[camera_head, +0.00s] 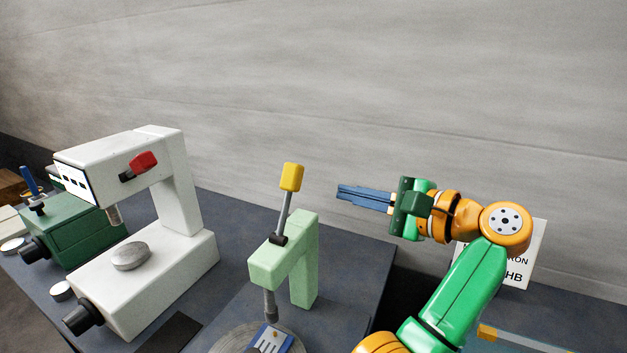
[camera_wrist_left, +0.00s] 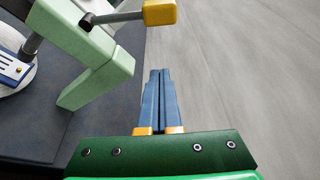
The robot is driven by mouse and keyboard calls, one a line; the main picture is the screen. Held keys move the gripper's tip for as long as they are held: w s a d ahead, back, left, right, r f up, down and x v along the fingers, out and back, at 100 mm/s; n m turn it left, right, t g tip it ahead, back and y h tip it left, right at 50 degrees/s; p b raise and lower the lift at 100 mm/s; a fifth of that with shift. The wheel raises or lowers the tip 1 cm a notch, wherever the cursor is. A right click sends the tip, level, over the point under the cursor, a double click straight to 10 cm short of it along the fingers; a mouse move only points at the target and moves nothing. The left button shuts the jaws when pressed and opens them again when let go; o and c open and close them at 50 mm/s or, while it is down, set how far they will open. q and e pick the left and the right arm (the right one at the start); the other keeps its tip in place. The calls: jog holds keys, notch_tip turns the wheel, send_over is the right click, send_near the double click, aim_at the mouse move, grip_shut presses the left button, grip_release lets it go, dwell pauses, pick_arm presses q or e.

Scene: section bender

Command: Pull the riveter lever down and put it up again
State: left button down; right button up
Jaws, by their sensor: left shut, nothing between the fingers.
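The riveter (camera_head: 304,262) is a light green frame standing on the table. Its grey lever (camera_head: 284,213) points up, tilted slightly, with a yellow handle (camera_head: 291,177) at the top. In the left wrist view the yellow handle (camera_wrist_left: 160,12) is at the top edge and the green frame (camera_wrist_left: 100,75) at the left. My left gripper (camera_head: 340,192) is to the right of the handle, apart from it, at about its height. Its blue fingers are together and empty, and they also show in the left wrist view (camera_wrist_left: 160,72). My right gripper is not in view.
A white machine (camera_head: 178,190) with a red lever (camera_head: 144,160) stands left of the riveter, and a dark green machine (camera_head: 85,232) farther left. A blue and white part (camera_head: 270,340) lies on the round plate below the riveter. A grey wall rises behind the dark table (camera_head: 235,210).

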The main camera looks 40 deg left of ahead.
aim_at(287, 202)
pick_arm(q)
jog(key=s+a+r+p, duration=0.1)
jog(key=s+a+p, duration=0.2)
jog(key=a+p, duration=0.2)
jog(key=shift+s+a, duration=0.35)
jog(key=shift+w+a, duration=0.1)
